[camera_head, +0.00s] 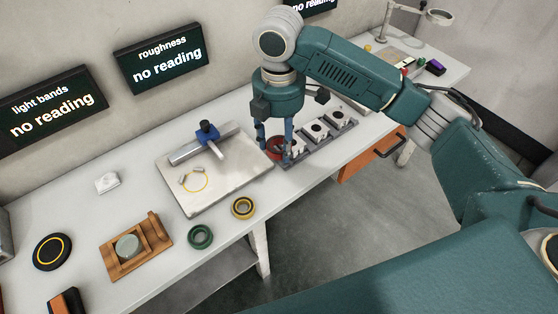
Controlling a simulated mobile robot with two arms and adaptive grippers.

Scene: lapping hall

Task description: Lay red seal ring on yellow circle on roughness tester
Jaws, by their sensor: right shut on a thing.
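My right gripper (276,152) points down at the right edge of the roughness tester's plate, by the left end of a grey rack. It is shut on the red seal ring (274,146), which shows partly between the fingers. The fingers hide the rest, and I cannot tell whether the ring is lifted. The roughness tester (225,190) is a pale plate with a blue-topped probe arm (207,133) at its back. The yellow circle (187,190) is a thin outline on the left part of the plate, with small pale pieces at its upper edge. My left gripper is not in view.
The grey rack (333,137) holds pale stands with dark round tops. A yellow-and-black ring (243,208) and a green ring (200,237) lie before the plate. A wooden fixture (157,229) and a black disc (52,252) stand left. The plate's front half is clear.

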